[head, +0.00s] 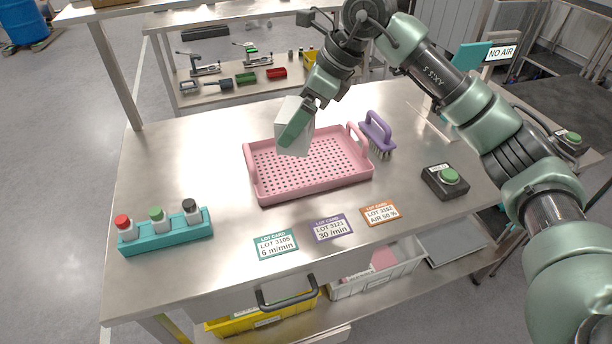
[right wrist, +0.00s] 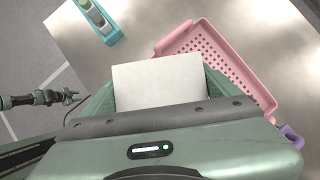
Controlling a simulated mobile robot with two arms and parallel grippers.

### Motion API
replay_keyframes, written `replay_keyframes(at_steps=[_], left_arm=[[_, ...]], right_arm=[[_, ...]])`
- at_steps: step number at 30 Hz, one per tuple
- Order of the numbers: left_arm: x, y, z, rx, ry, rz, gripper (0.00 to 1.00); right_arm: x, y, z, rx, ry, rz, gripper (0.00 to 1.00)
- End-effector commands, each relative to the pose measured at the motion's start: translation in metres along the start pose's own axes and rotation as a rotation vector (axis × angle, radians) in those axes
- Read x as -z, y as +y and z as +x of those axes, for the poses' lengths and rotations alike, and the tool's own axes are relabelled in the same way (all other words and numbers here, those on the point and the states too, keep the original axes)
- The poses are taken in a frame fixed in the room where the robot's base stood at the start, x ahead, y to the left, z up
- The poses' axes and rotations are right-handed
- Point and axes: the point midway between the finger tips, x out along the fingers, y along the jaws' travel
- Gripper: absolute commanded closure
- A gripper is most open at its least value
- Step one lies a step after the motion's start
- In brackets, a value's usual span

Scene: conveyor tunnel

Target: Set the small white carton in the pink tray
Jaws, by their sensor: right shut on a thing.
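The small white carton (head: 291,118) is held in my right gripper (head: 300,124), above the left-middle part of the pink tray in the head view. The carton (right wrist: 160,82) also shows between the fingers in the right wrist view. The pink tray (head: 254,182) lies on the steel table, with perforated floor and raised handles at its ends; its visible floor is empty. Its rim also shows in the right wrist view (right wrist: 226,48). I cannot tell whether the carton touches the tray. My left gripper does not show in the head view; a dark gripper (right wrist: 70,97) at the left of the wrist view may be it.
A purple brush (head: 377,131) stands right of the tray. A teal rack (head: 166,232) with three capped bottles sits front left. Three lot cards (head: 332,228) lie in front of the tray. A green-button box (head: 446,181) is at right. The table left of the tray is clear.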

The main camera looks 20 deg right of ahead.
Motion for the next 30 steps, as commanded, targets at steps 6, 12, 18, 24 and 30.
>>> replay_keyframes(at_steps=[6, 12, 18, 24, 30], left_arm=[[-0.005, -0.009, 0.041, 0.011, -0.001, 0.000, 0.64], [-0.007, -0.011, 0.064, 0.014, -0.001, -0.003, 0.64], [-0.007, -0.011, 0.070, 0.014, -0.001, -0.003, 0.64], [-0.007, -0.011, 0.066, 0.014, -0.001, -0.003, 0.64], [-0.007, -0.011, 0.061, 0.014, -0.001, -0.002, 0.64]], right_arm=[[-0.027, -0.028, 0.002, 0.255, -0.003, 0.432, 0.82], [-0.045, -0.047, -0.006, 0.440, 0.001, 0.759, 0.82], [-0.047, -0.055, -0.006, 0.517, 0.007, 0.902, 0.82], [-0.024, -0.056, 0.032, 0.519, 0.012, 0.911, 0.82], [0.003, -0.055, 0.078, 0.518, 0.011, 0.910, 0.82]])
